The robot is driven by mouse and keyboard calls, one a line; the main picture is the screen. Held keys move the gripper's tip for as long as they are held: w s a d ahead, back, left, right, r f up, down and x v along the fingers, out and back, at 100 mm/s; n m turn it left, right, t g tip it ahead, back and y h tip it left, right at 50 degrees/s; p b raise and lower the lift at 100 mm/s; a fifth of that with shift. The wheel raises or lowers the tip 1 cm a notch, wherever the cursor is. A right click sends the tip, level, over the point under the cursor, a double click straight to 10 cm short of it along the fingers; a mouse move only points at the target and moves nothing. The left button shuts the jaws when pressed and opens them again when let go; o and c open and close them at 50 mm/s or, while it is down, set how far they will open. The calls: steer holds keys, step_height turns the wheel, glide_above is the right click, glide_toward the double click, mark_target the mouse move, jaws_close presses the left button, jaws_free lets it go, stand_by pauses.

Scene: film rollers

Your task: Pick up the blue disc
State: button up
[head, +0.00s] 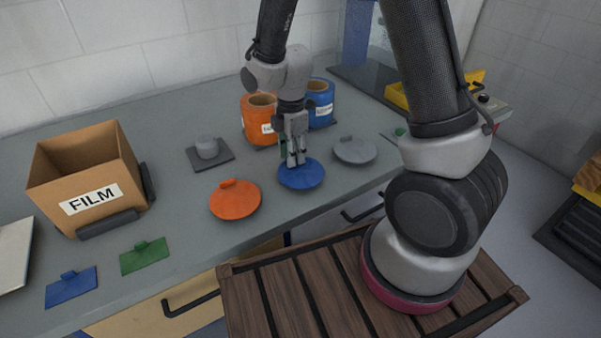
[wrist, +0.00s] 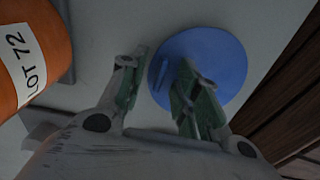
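The blue disc (head: 302,178) lies flat on the grey bench, between the orange disc (head: 235,200) and the grey disc (head: 355,150). My gripper (head: 295,158) points down over the far left part of the blue disc. In the wrist view my gripper (wrist: 162,72) has its two fingers apart with nothing held between them. The right finger overlaps the blue disc (wrist: 222,58) and partly covers a small raised blue tab on it. The left finger is just outside the disc's left edge. I cannot tell whether a fingertip touches the disc.
An orange roll (head: 256,122) and a blue roll (head: 321,103) stand close behind my gripper. The bench's front edge is near the disc.

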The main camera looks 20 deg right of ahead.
jaws_close()
stand_by(0.3)
